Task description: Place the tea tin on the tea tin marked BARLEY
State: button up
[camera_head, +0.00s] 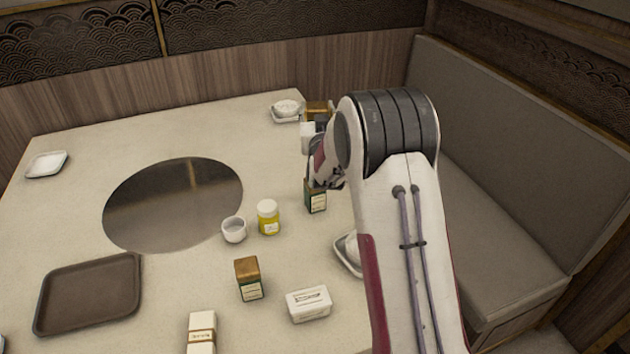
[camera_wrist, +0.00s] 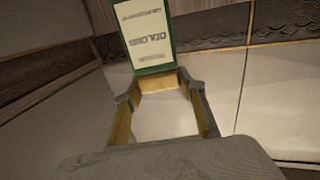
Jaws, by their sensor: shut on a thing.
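A green tea tin with a cream label (camera_head: 316,198) is held in my gripper (camera_head: 326,181), right of the table's middle. In the wrist view my gripper (camera_wrist: 157,88) is shut on this tin (camera_wrist: 150,40) at its brass-coloured end. The label's print is too blurred to read surely. Whether the tin's base touches the table is unclear. Another green tea tin with a brown-gold lid (camera_head: 249,279) stands upright at the front middle; its label is too small to read. A brown-gold box-shaped top (camera_head: 317,108) shows at the back, partly hidden by my arm.
A white box (camera_head: 309,303), a pale carton (camera_head: 201,333) and a brown tray (camera_head: 90,293) are in front. A white dish (camera_head: 347,252) is partly behind my arm.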

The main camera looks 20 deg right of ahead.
jog(key=n+y, duration=0.1)
jog(key=s+f+n+y, duration=0.1)
jog(key=y, duration=0.1)
jog(key=s+a+n+y, duration=0.1)
jog(key=y, duration=0.1)
jog(key=shift+s+f+t, duration=0.2)
jog(key=shift+f+t, duration=0.1)
jog(key=shift+f, duration=0.05)
dwell(0.4)
notch_tip(320, 180, down, 6)
jog(key=shift+f, duration=0.15)
dwell(0.4)
jog(key=shift+f, duration=0.1)
jog(key=shift+f, duration=1.75)
jog(key=shift+f, duration=0.15)
